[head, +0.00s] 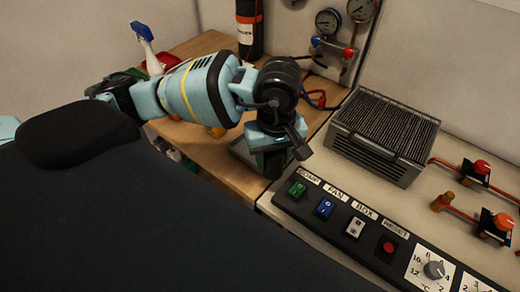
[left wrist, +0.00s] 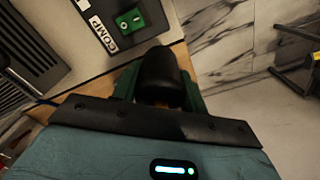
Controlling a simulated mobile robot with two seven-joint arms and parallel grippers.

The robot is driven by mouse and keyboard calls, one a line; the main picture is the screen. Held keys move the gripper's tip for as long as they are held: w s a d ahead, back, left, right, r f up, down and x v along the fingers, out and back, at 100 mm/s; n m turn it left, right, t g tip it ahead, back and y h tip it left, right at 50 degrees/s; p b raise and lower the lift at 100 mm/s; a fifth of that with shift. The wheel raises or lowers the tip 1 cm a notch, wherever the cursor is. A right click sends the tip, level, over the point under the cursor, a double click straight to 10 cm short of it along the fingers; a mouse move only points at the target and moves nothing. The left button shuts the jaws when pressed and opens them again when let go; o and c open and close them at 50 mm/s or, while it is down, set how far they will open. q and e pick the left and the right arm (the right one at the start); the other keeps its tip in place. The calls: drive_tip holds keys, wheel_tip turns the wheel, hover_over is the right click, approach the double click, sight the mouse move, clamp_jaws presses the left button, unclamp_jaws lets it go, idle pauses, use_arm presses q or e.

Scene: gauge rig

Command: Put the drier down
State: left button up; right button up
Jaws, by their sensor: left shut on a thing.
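My left gripper (head: 280,152) is over the wooden bench, just left of the switch panel. My right gripper is not in view.
A wooden bench (head: 222,168) lies under my left arm. A black switch panel (head: 340,222), a grey finned unit (head: 383,135) and red-handled valves (head: 478,170) are to the right. A black cylinder (head: 249,28), gauges (head: 328,22) and a spray bottle (head: 147,45) are behind.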

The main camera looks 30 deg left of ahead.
use_arm(q)
drive_tip(key=n, duration=0.3)
drive_tip(key=shift+w+d+f+n, duration=0.25)
drive_tip(key=shift+d+n, duration=0.15)
drive_tip(key=n, duration=0.3)
drive_tip(key=shift+w+d+f+n+b, duration=0.2)
drive_tip(key=shift+w+d+n+b, duration=0.1)
drive_tip(key=shift+n, duration=0.1)
drive_tip(key=n, duration=0.5)
drive_tip(key=w+d+n+b, duration=0.1)
drive_tip(key=n, duration=0.4)
drive_tip(key=d+f+n, duration=0.1)
drive_tip(key=n, duration=0.4)
drive_tip(key=shift+w+d+f, duration=0.1)
drive_tip(key=shift+w+d, duration=0.15)
drive_tip(key=shift+w, duration=0.05)
drive_tip(key=n, duration=0.3)
drive_tip(key=shift+w+d+f+b, duration=0.15)
drive_tip(key=shift+d+b, duration=0.1)
drive_tip(key=shift+b, duration=0.05)
drive_tip(key=n, duration=0.3)
drive_tip(key=shift+w+d+n, duration=0.15)
drive_tip(key=shift+d+n, duration=0.1)
drive_tip(key=shift+n, duration=0.05)
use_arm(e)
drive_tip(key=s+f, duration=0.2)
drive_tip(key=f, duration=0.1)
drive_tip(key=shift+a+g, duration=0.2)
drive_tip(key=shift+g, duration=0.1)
